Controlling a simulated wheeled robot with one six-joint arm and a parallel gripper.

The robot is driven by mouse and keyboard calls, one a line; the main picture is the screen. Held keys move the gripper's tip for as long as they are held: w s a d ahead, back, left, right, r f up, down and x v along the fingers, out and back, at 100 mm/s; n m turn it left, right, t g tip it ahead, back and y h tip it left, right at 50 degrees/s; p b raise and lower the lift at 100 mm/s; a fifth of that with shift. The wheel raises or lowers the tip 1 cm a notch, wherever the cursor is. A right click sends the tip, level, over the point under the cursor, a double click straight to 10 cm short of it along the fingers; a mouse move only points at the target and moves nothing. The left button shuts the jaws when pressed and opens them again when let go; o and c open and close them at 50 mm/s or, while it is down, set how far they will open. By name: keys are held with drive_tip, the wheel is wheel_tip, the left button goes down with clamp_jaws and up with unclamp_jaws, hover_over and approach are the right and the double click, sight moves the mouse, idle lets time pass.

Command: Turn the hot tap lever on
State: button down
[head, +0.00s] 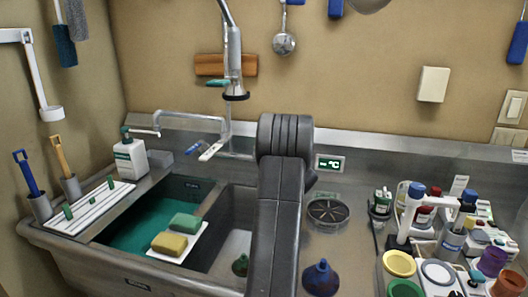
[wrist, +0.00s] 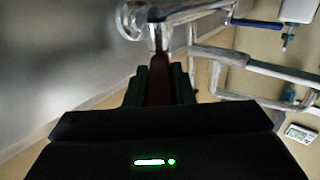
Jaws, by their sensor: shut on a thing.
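In the wrist view, a dark red lever (wrist: 159,78) runs between the black fingers of my gripper (wrist: 160,92). The fingers are shut on it, one on each side. The lever's far end meets a chrome tap fitting (wrist: 158,38). A blue lever (wrist: 258,22) lies further right in the wrist view, apart from my gripper. In the head view, the tap's spout (head: 190,115) rises over the sink, and the blue lever (head: 194,149) shows near its base. My forearm hides the gripper and the red lever in the head view.
The sink (head: 105,274) is left of my arm, with a sponge tray (head: 187,255) across it. A soap bottle (head: 130,158) stands at the back left. A hanging spray head (head: 235,92) is above the tap. Bottles and jars crowd the right counter. A blue plunger-like object (head: 320,280) stands nearby.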

drive_tip(key=shift+w+d+r+n+g+y+p, duration=0.1)
drive_tip(key=shift+w+d+n+g+y+p, duration=0.1)
drive_tip(key=shift+n+g+y+p, duration=0.4)
drive_tip(key=c, duration=1.2)
unclamp_jaws()
drive_tip(key=shift+c, duration=0.2)
drive_tip(key=shift+s, duration=0.1)
drive_tip(key=b+v, duration=0.1)
drive_tip(key=v, duration=0.6)
drive_tip(key=shift+s, duration=0.2)
drive_tip(key=shift+d, duration=0.1)
